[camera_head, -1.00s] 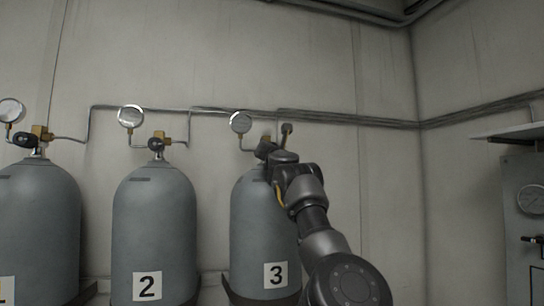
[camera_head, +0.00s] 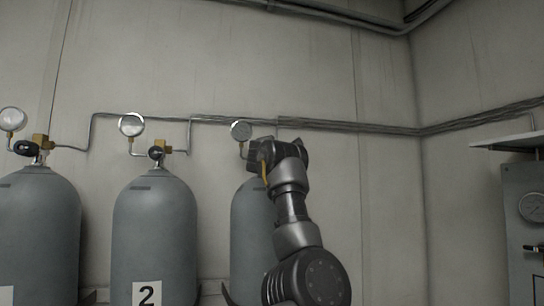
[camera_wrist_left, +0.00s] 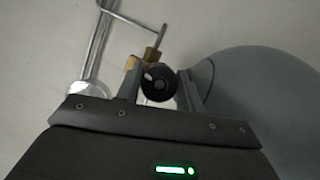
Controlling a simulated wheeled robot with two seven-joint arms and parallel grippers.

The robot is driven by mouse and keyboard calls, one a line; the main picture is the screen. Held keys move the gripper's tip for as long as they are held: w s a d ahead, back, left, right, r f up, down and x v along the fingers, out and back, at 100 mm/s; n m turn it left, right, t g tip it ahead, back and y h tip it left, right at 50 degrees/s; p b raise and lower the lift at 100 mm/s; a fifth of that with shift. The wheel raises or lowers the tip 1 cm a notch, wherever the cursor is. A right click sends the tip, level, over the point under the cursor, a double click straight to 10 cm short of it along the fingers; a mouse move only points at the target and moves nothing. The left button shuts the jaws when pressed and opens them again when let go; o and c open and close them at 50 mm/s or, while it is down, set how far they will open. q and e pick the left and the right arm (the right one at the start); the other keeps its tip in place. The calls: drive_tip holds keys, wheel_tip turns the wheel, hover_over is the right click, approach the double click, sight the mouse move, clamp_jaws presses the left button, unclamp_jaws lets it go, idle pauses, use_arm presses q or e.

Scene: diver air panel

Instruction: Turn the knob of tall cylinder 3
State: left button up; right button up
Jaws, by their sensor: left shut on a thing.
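Tall cylinder 3 (camera_head: 250,225) is the grey cylinder on the right of the row in the head view, partly covered by my arm. It fills the right of the left wrist view (camera_wrist_left: 265,95). Its black round knob (camera_wrist_left: 158,82) sits on a brass valve (camera_wrist_left: 150,56). My left gripper (camera_wrist_left: 160,84) has one finger on each side of the knob and is shut on it. In the head view my left gripper (camera_head: 261,152) is at the cylinder's top and hides the knob. My right gripper is not in view.
Cylinder 2 (camera_head: 155,235) and another cylinder (camera_head: 38,235) stand to the left, each with a valve and gauge. Cylinder 3's gauge (camera_head: 241,131) is just left of my gripper. Pipes (camera_head: 350,126) run along the wall. A grey panel (camera_head: 525,235) stands at right.

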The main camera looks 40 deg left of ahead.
use_arm(q)
drive_tip(key=m+g+h+p, duration=0.1)
drive_tip(key=m, duration=0.3)
drive_tip(key=shift+r+p, duration=0.2)
drive_tip(key=shift+p, duration=0.15)
drive_tip(key=m+g+p, duration=0.1)
drive_tip(key=m, duration=0.2)
drive_tip(key=shift+m+g+h, duration=0.3)
drive_tip(key=shift+g, duration=0.1)
drive_tip(key=m+g+p, duration=0.1)
drive_tip(key=m+p, duration=0.1)
drive_tip(key=shift+m+g, duration=0.3)
drive_tip(key=shift+f+m+g+p, duration=0.1)
drive_tip(key=shift+m+g+p, duration=0.5)
drive_tip(key=shift+m+p, duration=0.35)
drive_tip(key=shift+m, duration=0.25)
drive_tip(key=o, duration=1)
